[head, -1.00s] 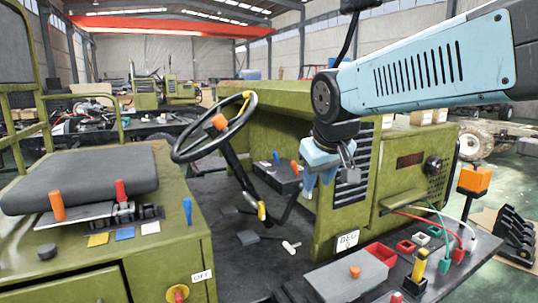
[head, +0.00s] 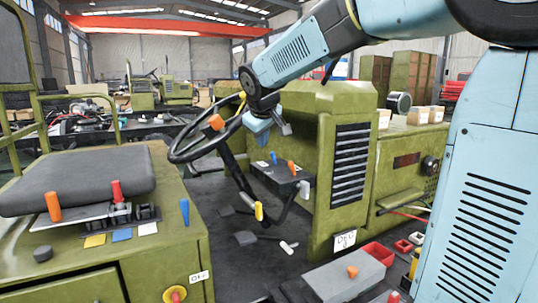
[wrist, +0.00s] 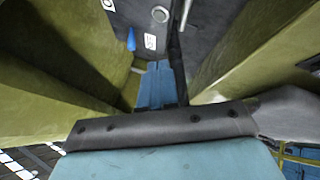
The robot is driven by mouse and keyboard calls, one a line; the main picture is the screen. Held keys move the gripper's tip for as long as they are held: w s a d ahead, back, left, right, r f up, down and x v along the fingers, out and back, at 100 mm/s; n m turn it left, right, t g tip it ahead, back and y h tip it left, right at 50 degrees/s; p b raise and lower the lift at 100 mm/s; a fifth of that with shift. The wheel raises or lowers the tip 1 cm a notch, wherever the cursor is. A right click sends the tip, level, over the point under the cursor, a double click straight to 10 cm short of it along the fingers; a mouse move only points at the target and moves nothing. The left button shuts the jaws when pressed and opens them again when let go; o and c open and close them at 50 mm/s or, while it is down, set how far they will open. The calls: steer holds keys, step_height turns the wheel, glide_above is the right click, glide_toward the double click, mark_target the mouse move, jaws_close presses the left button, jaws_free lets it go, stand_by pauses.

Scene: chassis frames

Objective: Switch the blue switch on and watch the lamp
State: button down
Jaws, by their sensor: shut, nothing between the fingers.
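A small dark panel (head: 279,177) stands behind the steering wheel, with a small blue switch (head: 273,158) and an orange lever (head: 291,167) on it. In the wrist view a blue lever (wrist: 131,39) stands on a grey surface beside a white label. My gripper (head: 262,136) is shut and empty, above the panel and beside the wheel rim. Its blue fingers show in the wrist view (wrist: 156,85), apart from the blue lever. Another blue lever (head: 185,211) stands on the seat console. I cannot make out a lamp for certain.
The steering wheel (head: 183,158) is close to the left of my gripper. The green hood with its black grille (head: 351,165) is to the right. My arm covers part of the right side.

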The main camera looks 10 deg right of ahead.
mark_target(274, 158)
stand_by(0.3)
steer(key=x, duration=0.3)
steer(key=w+d+r+x, duration=0.1)
steer(key=x, duration=0.3)
steer(key=d+x, duration=0.1)
steer(key=x, duration=0.3)
steer(key=shift+w+r, duration=0.1)
steer(key=shift+w, duration=0.1)
steer(key=shift+w+d, duration=0.4)
steer(key=shift+d, duration=0.05)
steer(key=shift+a, duration=0.15)
steer(key=shift+r, duration=0.1)
